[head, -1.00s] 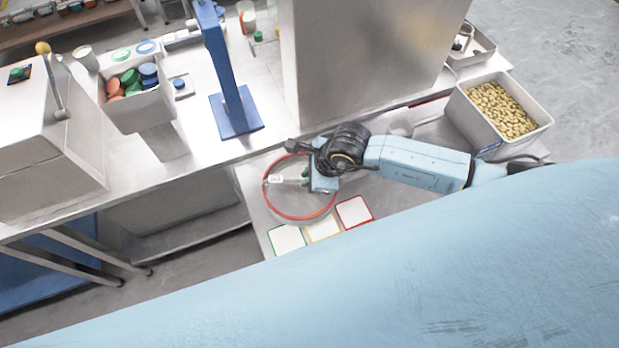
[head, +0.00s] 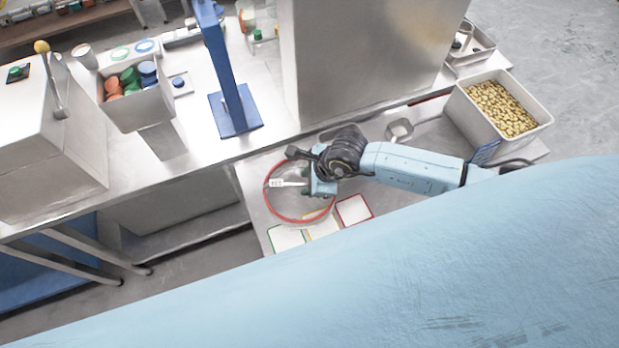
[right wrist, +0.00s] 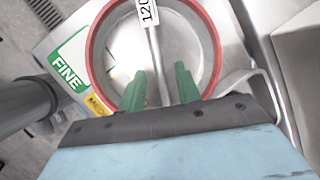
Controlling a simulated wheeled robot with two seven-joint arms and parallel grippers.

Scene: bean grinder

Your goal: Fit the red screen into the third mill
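The red screen (head: 266,197) is a round red-rimmed ring with a white tag, over the low steel shelf at centre. In the right wrist view, the screen (right wrist: 96,45) has a thin grey bar across it and a tag reading "120". My right gripper (head: 305,182) is over the ring. In its wrist view, its green fingers (right wrist: 161,80) stand apart on either side of the bar, with gaps showing. A steel box with a yellow-knobbed lever (head: 45,110) stands at left. I cannot tell which machine is the third mill. My left gripper is not in view.
Cards with green (head: 287,239) and red (head: 354,210) borders lie just below the screen; a yellow one is partly covered. A bin of beans (head: 548,122) and a small scoop (head: 400,130) are at right. A blue stand (head: 236,118) and large steel housing (head: 365,70) rise behind.

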